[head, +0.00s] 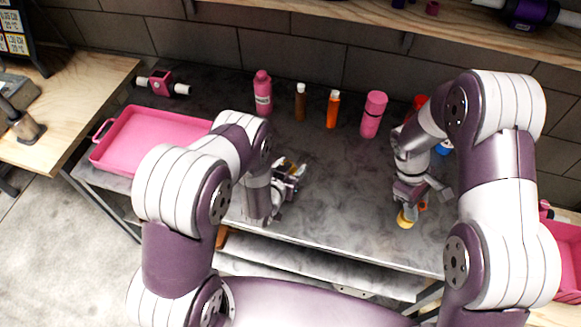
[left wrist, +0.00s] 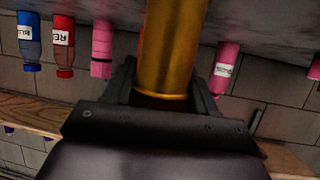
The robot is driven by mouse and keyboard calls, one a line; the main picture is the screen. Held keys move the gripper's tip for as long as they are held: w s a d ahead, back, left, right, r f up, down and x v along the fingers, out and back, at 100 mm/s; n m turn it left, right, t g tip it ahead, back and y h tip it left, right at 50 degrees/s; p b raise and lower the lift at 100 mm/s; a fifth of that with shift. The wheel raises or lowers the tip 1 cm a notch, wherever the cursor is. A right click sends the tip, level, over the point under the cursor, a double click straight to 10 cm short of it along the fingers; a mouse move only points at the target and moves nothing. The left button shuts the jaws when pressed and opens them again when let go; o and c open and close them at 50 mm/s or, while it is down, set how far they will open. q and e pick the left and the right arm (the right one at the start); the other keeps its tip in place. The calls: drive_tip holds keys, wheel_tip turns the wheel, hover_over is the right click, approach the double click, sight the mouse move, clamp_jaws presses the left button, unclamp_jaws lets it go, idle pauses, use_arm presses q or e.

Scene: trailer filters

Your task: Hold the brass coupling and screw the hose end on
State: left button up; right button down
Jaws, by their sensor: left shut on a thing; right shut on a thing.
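My left gripper (head: 290,172) is near the middle of the grey counter. In the left wrist view its dark jaws (left wrist: 168,90) are shut on a smooth gold cylinder, which looks like the brass coupling (left wrist: 173,45). In the head view the arm and gripper mostly hide the coupling. My right gripper (head: 410,200) is at the right part of the counter, shut on a small piece with a yellow end, probably the hose end (head: 405,220). The jaws partly cover it. The two grippers are well apart, and the held pieces do not touch.
Along the back stand a pink bottle (head: 263,95), a brown bottle (head: 300,102), an orange bottle (head: 332,109) and a pink tumbler (head: 373,114). A pink tray (head: 108,155) lies left, with a pink-and-white fitting (head: 162,83) behind it. The counter between my grippers is clear.

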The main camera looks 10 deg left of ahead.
use_arm(q)
drive_tip(key=o, duration=1.5)
drive_tip(key=shift+f, duration=0.1)
drive_tip(key=shift+s+r, duration=0.15)
drive_tip(key=shift+r, duration=0.1)
drive_tip(key=v, duration=1.1)
drive_tip(key=shift+s+b, duration=0.3)
drive_tip(key=shift+a+r, duration=0.1)
drive_tip(key=shift+r, duration=0.1)
